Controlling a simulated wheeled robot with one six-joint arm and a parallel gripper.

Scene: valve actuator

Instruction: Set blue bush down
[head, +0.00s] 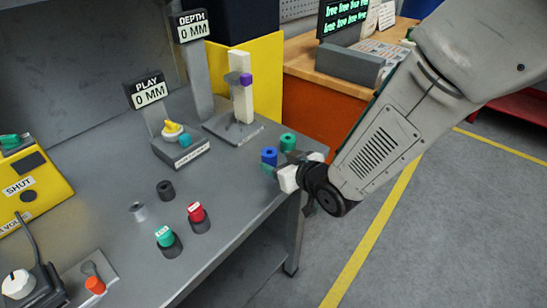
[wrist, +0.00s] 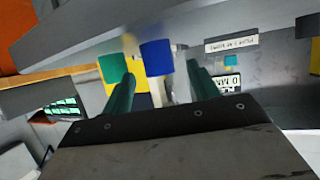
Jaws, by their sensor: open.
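The blue bush (head: 269,155) is a short cylinder with a dark hole in its top, near the right edge of the grey bench. My gripper (head: 281,164) is right at it, low over the bench edge, with its fingers open. In the wrist view the blue bush (wrist: 157,58) shows upright-sided between the two green fingers (wrist: 160,85), with a visible gap to each side. Whether its underside rests fully on the bench is hard to tell. A green bush (head: 288,142) stands just behind it, and also shows in the wrist view (wrist: 112,68) beside the left finger.
Red (head: 196,212) and green (head: 165,237) pieces sit in dark holders, near an empty dark ring (head: 166,190) and a grey one (head: 138,211). The depth gauge stand (head: 240,95) and play gauge (head: 180,145) stand behind. The bench edge lies under my gripper.

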